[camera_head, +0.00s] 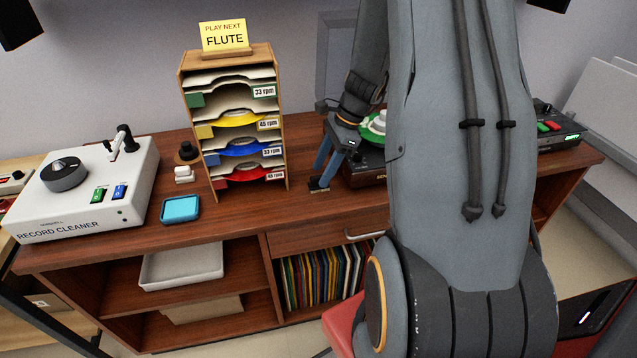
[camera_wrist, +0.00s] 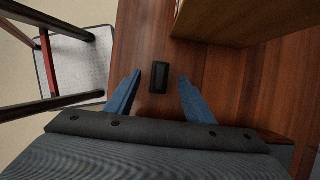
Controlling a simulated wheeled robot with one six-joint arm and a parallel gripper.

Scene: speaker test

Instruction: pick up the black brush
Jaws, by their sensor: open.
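The black brush (camera_wrist: 159,77) is a small dark block on the wooden top in the wrist view. It lies between the two blue fingers of my gripper (camera_wrist: 160,80), with a gap on each side. My gripper (camera_head: 320,176) is open and points down at the cabinet top, right of the record rack, in the head view. A small dark patch shows by its fingertips there; I cannot tell whether it is the brush. How high the fingertips are above the top is hard to tell.
The wooden record rack (camera_head: 187,119) stands close left of my gripper. A turntable with a green record (camera_head: 372,128) is close right, partly hidden by my arm. A white record cleaner (camera_head: 128,190) and a blue tray (camera_head: 180,209) sit farther left on the cabinet (camera_head: 235,222).

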